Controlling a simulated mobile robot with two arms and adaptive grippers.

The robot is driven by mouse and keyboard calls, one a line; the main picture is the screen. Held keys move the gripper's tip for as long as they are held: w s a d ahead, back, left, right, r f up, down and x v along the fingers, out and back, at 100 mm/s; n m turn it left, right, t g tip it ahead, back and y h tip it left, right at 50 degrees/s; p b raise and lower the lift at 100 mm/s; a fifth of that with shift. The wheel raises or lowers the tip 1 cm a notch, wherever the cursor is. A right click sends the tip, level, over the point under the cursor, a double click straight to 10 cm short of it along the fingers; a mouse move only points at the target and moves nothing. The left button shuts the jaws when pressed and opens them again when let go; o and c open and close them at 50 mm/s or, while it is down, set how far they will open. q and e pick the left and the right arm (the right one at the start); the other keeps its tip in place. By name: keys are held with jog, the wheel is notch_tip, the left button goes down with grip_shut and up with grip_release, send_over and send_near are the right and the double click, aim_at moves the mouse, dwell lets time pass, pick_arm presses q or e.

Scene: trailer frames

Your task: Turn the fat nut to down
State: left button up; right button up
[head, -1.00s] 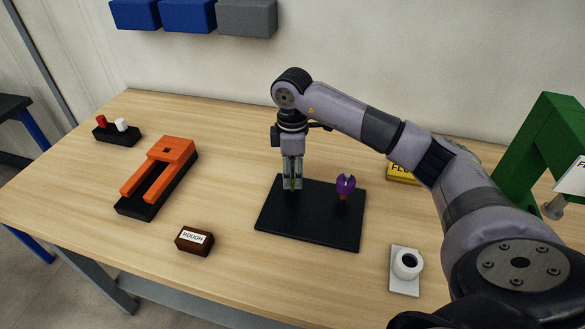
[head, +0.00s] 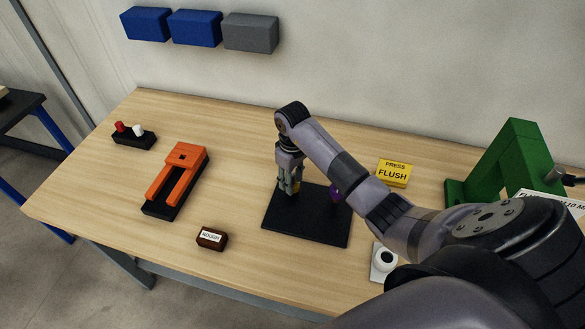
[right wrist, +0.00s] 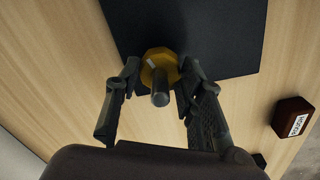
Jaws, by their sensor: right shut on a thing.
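A thick yellow nut (right wrist: 158,67) sits around a grey upright bolt (right wrist: 160,98) on the black plate (head: 290,227). A pale mark shows on its upper left part in the right wrist view. My right gripper (right wrist: 157,77) is shut on the nut, one finger on each side, and the bolt end stands between them. In the head view the right gripper (head: 290,190) points down over the plate's left part, and only a bit of yellow shows. A purple winged piece (head: 336,192) stands on the same plate, partly hidden by my right arm. My left gripper is not in view.
An orange and black fork-shaped fixture (head: 178,180), a brown ROUGH block (head: 212,239) and a red and white knob box (head: 133,137) stand left. A yellow FLUSH sign (head: 393,173), white fitting (head: 384,262) and green frame (head: 505,160) are right. The front left table is clear.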

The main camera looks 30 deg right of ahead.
jog(key=shift+w+d+r+m+p, duration=0.1)
jog(key=shift+w+r+m+p, duration=0.15)
jog(key=shift+r+m+p, duration=0.1)
jog(key=o, duration=1.1)
jog(key=shift+s+f, duration=0.2)
jog(key=shift+o, duration=0.2)
jog(key=shift+r, duration=3.75)
